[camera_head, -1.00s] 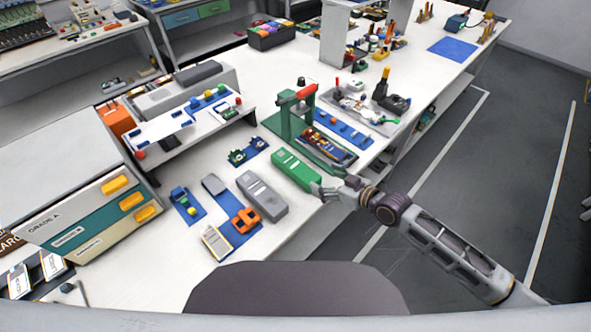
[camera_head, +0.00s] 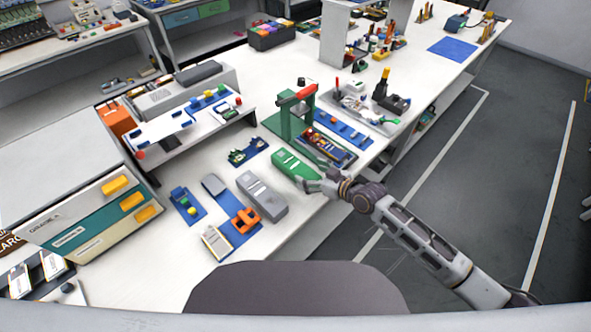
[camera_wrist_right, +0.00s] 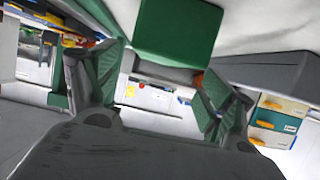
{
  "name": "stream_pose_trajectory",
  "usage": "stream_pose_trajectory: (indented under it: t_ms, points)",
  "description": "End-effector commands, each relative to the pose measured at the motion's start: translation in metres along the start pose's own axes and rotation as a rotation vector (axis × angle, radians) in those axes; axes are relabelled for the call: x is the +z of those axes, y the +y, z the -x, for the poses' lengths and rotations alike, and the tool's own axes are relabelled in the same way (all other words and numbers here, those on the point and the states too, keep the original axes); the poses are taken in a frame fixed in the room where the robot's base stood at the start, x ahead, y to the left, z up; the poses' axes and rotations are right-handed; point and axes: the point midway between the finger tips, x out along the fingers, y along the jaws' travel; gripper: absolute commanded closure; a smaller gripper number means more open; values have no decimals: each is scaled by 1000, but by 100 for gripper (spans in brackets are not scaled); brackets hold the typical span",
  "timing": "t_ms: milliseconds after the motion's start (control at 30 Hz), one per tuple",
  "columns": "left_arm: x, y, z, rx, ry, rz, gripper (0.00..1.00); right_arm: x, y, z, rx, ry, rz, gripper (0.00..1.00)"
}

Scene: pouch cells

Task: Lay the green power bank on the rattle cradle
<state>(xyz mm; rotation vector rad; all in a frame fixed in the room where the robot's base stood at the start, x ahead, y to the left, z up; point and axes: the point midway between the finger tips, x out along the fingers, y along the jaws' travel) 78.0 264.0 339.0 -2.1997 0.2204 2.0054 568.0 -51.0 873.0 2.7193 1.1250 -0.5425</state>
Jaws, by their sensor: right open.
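The green power bank (camera_head: 291,164) lies on the white bench, and its near right end is at my right gripper (camera_head: 314,184). My right gripper is open, with its fingers at that end; I cannot tell whether they touch it. In the right wrist view, a green block (camera_wrist_right: 178,32), which looks like the power bank, shows at the top, beyond the two spread fingers (camera_wrist_right: 155,88). An orange cradle-like piece (camera_head: 246,219) stands on a blue mat to the left; I cannot tell for sure whether it is the rattle cradle. My left gripper is not in view.
A grey power bank (camera_head: 262,197) lies just left of the green one. A green press (camera_head: 285,117) with a red handle and a tray of small parts (camera_head: 328,147) stand behind. A small blue mat with green pieces (camera_head: 249,151) is nearby. The bench's front right edge is close to my arm.

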Motion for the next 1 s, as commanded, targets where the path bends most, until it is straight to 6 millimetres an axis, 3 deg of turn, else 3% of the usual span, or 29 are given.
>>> stream_pose_trajectory:
  t_ms: [233,767,1000]
  points:
    - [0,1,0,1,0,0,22,-1,-1,-15,-1,2,1,18]
    - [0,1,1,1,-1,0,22,-2,0,-20,0,1,0,18]
    - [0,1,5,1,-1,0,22,-6,0,-36,-1,2,0,18]
